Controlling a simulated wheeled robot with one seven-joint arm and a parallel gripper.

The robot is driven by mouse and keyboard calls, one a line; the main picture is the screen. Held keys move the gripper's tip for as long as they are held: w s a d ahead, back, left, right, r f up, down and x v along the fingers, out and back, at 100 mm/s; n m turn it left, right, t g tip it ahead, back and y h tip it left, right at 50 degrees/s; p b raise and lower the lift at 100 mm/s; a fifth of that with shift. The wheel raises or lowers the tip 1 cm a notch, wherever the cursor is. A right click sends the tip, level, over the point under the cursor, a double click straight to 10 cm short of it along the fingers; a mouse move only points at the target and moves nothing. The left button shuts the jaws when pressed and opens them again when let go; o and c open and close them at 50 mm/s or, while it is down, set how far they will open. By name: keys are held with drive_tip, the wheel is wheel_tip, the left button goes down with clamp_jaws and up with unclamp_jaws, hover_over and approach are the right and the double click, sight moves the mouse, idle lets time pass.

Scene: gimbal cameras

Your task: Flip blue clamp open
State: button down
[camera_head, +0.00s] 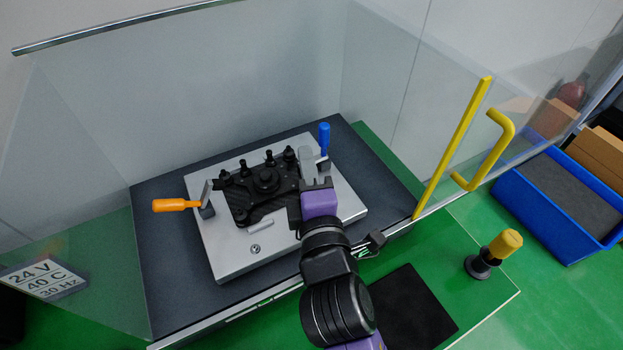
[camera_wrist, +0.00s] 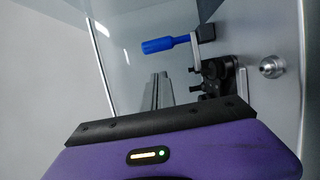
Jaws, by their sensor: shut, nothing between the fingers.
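The blue clamp handle (camera_head: 324,138) stands upright at the back right of the grey metal plate (camera_head: 233,262). In the wrist view the blue handle (camera_wrist: 160,45) lies across the upper middle, with its dark base at its right end. My gripper (camera_head: 307,152) reaches over the plate just left of the blue clamp. Its fingers hide part of the clamp's base. In the wrist view my gripper (camera_wrist: 160,78) is shut and empty, its fingertips below the blue handle with a gap between them in the picture.
An orange clamp handle (camera_head: 175,205) sticks out at the plate's left. A black gimbal mount (camera_head: 262,183) with several posts fills the plate's middle. Clear panels surround the dark base. A yellow door handle (camera_head: 466,145) rises at the right. A yellow knob (camera_head: 505,243) stands at the front right.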

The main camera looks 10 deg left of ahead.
sight(322, 149)
drive_tip(key=shift+w+d+p, duration=0.2)
drive_tip(key=shift+w+d, duration=0.3)
drive_tip(key=shift+w, duration=0.25)
drive_tip(key=shift+w+d+p, duration=0.2)
drive_tip(key=shift+w+d, duration=0.3)
drive_tip(key=shift+w, duration=0.25)
drive_tip(key=shift+w, duration=0.1)
drive_tip(key=shift+r+p, duration=0.15)
drive_tip(key=shift+p, duration=0.2)
drive_tip(key=shift+d+m, duration=0.15)
drive_tip(key=shift+m, duration=0.25)
